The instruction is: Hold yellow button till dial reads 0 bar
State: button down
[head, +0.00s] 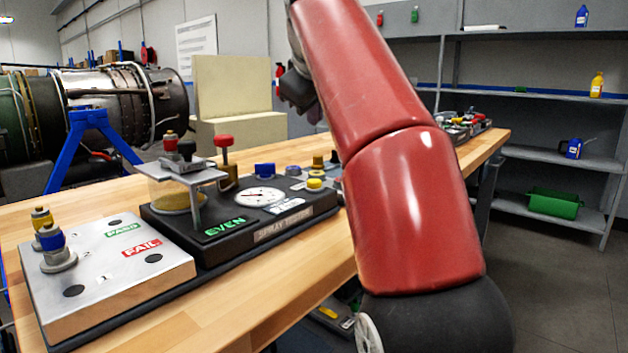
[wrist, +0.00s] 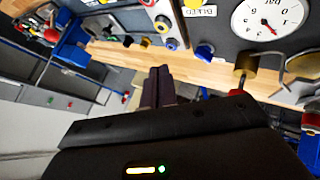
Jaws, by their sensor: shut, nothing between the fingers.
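The black test unit (head: 240,240) stands on the wooden bench, with a white dial (head: 259,197) on its top. The yellow button (head: 315,184) is right of the dial, by the unit's right end. In the wrist view the dial (wrist: 271,14) is at the top right, seen upside down. Its needle shows, but I cannot read the value surely. A yellow part (wrist: 192,3), probably the button, is cut by the top edge. My gripper (wrist: 160,84) is shut and empty, apart from the button. In the head view it is mostly hidden behind my red arm.
A red-topped post (head: 224,150), a blue knob (head: 265,170) and a glass jar (head: 178,195) under a plate rise from the unit. A silver block (head: 105,265) with PASS and FAIL labels stands to its left. Grey shelves (head: 560,95) are at the back right.

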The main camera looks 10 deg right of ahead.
aim_at(315, 183)
jog(key=shift+f+b, duration=2.4)
jog(key=shift+f, duration=2)
jog(key=shift+f, duration=0.15)
jog(key=shift+f, duration=0.25)
jog(key=shift+f+b, duration=0.45)
jog(key=shift+b, duration=0.1)
dwell(2.0)
jog(key=shift+r+p, duration=0.9)
jog(key=shift+p, duration=0.1)
